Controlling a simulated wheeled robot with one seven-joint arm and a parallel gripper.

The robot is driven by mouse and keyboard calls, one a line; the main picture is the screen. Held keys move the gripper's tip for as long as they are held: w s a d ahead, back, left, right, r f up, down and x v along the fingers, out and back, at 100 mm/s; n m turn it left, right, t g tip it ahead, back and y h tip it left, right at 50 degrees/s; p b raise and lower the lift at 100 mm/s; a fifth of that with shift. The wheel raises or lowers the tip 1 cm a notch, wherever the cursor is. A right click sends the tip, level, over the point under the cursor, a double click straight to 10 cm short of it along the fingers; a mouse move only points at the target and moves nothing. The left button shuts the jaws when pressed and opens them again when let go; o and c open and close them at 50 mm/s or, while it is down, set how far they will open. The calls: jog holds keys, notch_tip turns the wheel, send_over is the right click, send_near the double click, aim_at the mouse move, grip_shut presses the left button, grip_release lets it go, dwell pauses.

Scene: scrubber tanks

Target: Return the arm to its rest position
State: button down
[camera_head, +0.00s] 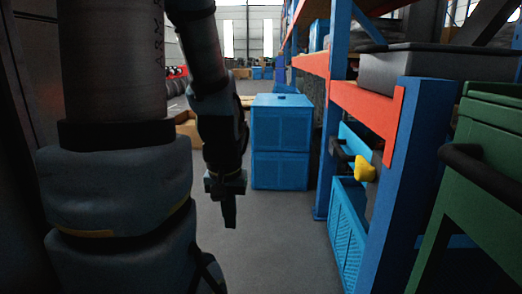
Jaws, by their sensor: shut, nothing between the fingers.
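My arm fills the left of the head view, with its last links hanging downward. My gripper (229,213) points down at the arm's end, left of the picture's middle. Its fingers are together and hold nothing. It hangs clear above the grey floor, in front of and left of the stacked blue crates (281,142). No contact with anything around it shows.
A blue and orange rack (372,117) runs along the right, with a grey bin (432,69) on its shelf and a yellow knob-like part (364,168) below. A green cart (484,165) stands at the near right. The floor (275,245) between is clear.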

notch_tip(320, 180, up, 38)
jog(key=p, duration=3.6)
jog(key=shift+w+p, duration=0.3)
jog(key=shift+p, duration=0.05)
jog(key=shift+d, duration=0.2)
